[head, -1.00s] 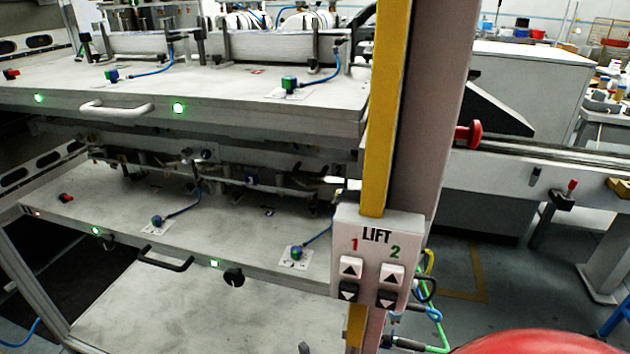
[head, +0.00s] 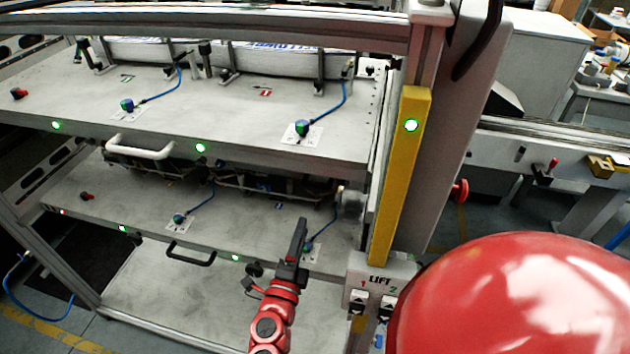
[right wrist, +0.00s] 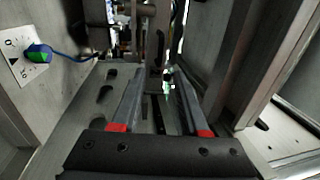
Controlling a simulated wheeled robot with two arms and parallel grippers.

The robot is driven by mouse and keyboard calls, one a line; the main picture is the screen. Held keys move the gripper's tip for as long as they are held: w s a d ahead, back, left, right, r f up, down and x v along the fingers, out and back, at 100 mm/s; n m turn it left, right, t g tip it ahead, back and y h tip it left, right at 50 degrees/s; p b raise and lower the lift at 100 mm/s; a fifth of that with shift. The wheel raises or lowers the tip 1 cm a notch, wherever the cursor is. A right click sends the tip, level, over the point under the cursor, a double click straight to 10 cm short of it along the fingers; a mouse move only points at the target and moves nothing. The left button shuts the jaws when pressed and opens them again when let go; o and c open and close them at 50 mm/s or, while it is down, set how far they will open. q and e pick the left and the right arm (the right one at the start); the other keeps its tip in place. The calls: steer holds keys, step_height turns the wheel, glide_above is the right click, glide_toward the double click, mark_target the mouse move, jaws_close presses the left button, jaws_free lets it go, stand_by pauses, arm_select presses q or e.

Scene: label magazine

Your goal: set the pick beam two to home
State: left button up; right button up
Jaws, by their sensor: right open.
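I cannot tell which part is pick beam two. The upper deck (head: 230,115) carries two green-blue knobs on white plates, a left one (head: 127,105) and a right one (head: 302,128), each with a blue cable. The lower deck (head: 100,195) has a similar left knob (head: 179,220) and a right knob (head: 308,246), partly hidden by my right gripper (head: 298,240). My right gripper, at the lower deck's front right, is open and empty; in the right wrist view its fingers (right wrist: 158,88) stand apart. A knob (right wrist: 40,53) on a marked plate shows left of them. My left gripper is out of view.
A yellow post (head: 400,180) with a green light stands right of the decks, above the LIFT panel (head: 372,285). A white handle (head: 140,146) and a black handle (head: 190,254) project from the deck fronts. A rail (head: 200,22) crosses above the upper deck.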

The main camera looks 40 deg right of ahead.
mark_target(315, 187)
steer(key=p+x, duration=0.3)
steer(key=x, duration=0.9)
steer(key=shift+w+d+r, duration=0.1)
steer(key=shift+w+r, duration=0.1)
steer(key=shift+w+d, duration=0.4)
steer(key=shift+d, duration=0.1)
steer(key=shift+f, duration=0.1)
jaws_close()
